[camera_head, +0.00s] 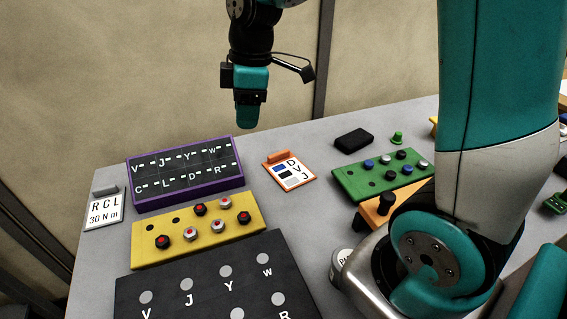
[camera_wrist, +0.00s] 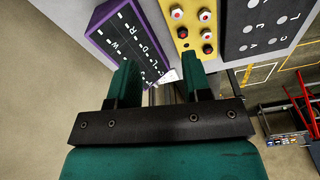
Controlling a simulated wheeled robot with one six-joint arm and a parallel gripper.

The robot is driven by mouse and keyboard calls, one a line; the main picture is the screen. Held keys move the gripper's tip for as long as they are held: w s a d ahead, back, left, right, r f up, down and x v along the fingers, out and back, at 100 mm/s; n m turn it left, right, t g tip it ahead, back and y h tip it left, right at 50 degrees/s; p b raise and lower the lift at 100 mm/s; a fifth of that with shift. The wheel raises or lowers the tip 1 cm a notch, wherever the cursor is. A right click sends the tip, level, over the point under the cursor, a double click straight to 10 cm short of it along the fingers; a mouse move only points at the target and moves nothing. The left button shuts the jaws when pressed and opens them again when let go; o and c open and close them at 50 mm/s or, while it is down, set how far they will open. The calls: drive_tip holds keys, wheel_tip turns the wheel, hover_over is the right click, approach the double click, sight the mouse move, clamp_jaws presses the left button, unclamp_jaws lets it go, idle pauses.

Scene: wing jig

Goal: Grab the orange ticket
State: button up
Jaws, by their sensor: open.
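The orange ticket (camera_head: 289,171) lies on the grey table, right of the purple-framed panel. It has an orange edge, a raised orange tab at its back, and a white face with the letters D, V, J and small coloured patches. My gripper (camera_head: 246,122) hangs in the air above the table's back edge, to the left of the ticket and apart from it. In the wrist view my gripper (camera_wrist: 159,82) is open with nothing between its two teal fingers. The orange ticket does not show in the wrist view.
Near the ticket are a purple-framed letter panel (camera_head: 187,196), a yellow block (camera_head: 150,250) with red-topped pegs, a green block (camera_head: 345,184) with pegs and a black box (camera_head: 353,139). A white RCL ticket (camera_head: 104,211) lies at left. Bare table surrounds the orange ticket.

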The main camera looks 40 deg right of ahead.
drive_tip(key=w+d+f+n+h+p, duration=0.1)
drive_tip(key=w+d+f+n, duration=0.2)
drive_tip(key=d, duration=0.4)
drive_tip(key=w+d+f+n+h, duration=0.1)
drive_tip(key=w+d+f, duration=0.1)
drive_tip(key=w+d, duration=0.4)
drive_tip(key=p, duration=0.2)
hover_over(279, 153)
drive_tip(key=shift+g, duration=0.3)
drive_tip(key=f, duration=1.1)
drive_tip(key=shift+w+a+f, duration=0.1)
drive_tip(key=shift+w+f, duration=0.05)
drive_tip(key=shift+w, duration=0.05)
drive_tip(key=shift+s+f+p, duration=0.1)
drive_tip(key=shift+f+p, duration=0.95)
drive_tip(key=shift+f, duration=1.85)
clamp_jaws()
